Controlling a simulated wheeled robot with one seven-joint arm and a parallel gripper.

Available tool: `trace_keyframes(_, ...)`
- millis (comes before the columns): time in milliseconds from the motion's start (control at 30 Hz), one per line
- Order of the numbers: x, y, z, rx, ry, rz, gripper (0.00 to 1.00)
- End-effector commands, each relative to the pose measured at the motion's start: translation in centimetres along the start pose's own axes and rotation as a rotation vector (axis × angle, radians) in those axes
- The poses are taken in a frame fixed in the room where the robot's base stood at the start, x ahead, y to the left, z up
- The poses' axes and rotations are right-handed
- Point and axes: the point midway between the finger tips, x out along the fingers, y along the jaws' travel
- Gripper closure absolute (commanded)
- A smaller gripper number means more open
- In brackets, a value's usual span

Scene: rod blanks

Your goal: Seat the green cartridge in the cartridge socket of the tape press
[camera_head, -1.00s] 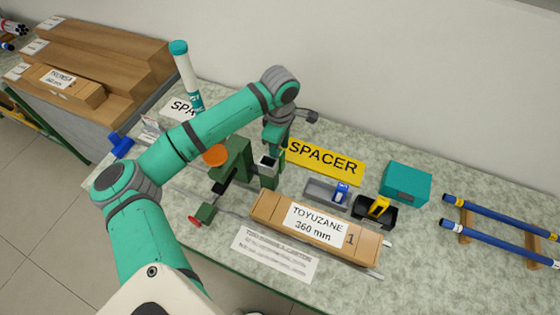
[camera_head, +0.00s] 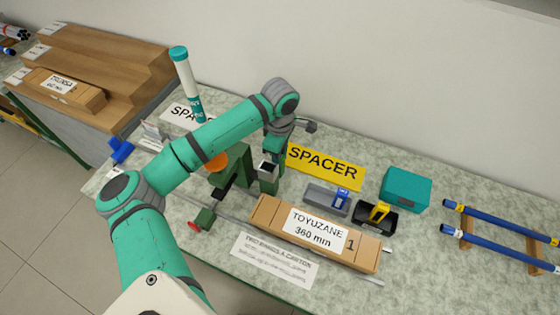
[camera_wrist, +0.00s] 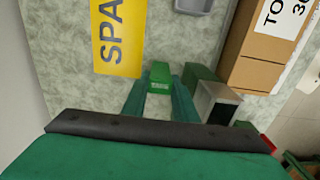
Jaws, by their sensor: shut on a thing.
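My gripper (camera_wrist: 160,99) is shut on the green cartridge (camera_wrist: 160,75), which sits between the fingertips in the wrist view. In the head view the cartridge cannot be made out beside my wrist. The green tape press (camera_head: 234,167), with an orange knob, stands on the bench just left of my gripper (camera_head: 277,161). Its square, open-topped grey and green socket (camera_head: 268,172) is close to the fingers. In the wrist view the socket (camera_wrist: 216,103) is right of the cartridge, apart from it.
A yellow SPACER sign (camera_head: 325,167) lies right of my gripper. A long cardboard box (camera_head: 278,218) lies in front. A grey tray (camera_head: 322,199), a black bin (camera_head: 376,217) and a teal box (camera_head: 406,189) stand further right. A white and teal tube (camera_head: 185,80) stands at the back left.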

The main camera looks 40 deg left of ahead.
Motion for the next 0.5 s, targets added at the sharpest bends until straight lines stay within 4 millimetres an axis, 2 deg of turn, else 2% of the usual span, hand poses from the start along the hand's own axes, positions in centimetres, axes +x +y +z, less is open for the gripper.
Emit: trace_keyframes(500, -8.4, 0.1, -0.1, 0.0, 0.003, 0.002, 1.0)
